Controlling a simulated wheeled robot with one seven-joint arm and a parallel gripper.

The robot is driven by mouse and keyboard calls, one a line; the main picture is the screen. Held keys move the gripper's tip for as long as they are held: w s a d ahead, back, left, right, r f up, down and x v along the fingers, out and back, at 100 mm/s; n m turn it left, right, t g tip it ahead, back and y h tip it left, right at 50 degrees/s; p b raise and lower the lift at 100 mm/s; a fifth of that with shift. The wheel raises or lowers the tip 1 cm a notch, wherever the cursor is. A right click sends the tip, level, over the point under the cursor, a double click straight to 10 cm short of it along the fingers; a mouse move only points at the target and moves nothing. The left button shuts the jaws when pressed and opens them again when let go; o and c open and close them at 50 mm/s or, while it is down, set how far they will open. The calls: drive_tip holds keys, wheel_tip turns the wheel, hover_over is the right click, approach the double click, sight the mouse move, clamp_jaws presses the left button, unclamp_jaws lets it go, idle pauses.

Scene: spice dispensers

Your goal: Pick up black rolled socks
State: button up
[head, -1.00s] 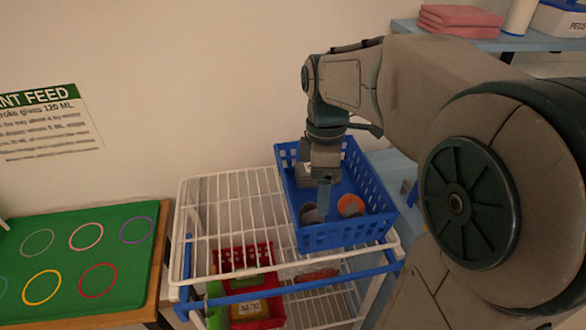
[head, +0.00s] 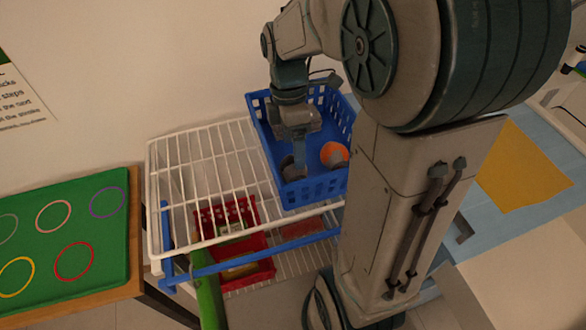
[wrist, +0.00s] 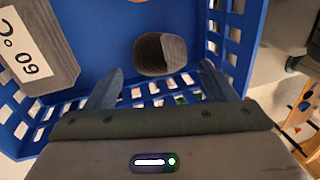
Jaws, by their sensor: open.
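The black rolled socks (wrist: 160,53) look like a dark grey-black roll lying in the blue basket (wrist: 105,25), close to its near wall in the wrist view. In the head view the socks (head: 287,167) show as a small dark shape at the basket's near left, partly hidden by a finger. My gripper (wrist: 160,85) is open and empty, with one finger to each side of the socks' near end in the wrist view. In the head view my gripper (head: 298,162) reaches down into the basket (head: 316,190). I cannot tell whether the fingers touch the socks.
An orange roll with grey (head: 333,153) lies right of the socks. A grey box labelled 60°C (wrist: 35,45) stands left in the wrist view. The basket sits on a white wire cart (head: 190,165), with a red basket (head: 262,270) below. A green mat (head: 65,230) is left.

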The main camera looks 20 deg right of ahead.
sight(294, 169)
drive_tip(key=x, duration=0.5)
drive_tip(key=shift+d+f, duration=0.2)
drive_tip(key=shift+f, duration=0.2)
drive_tip(key=c, duration=0.8)
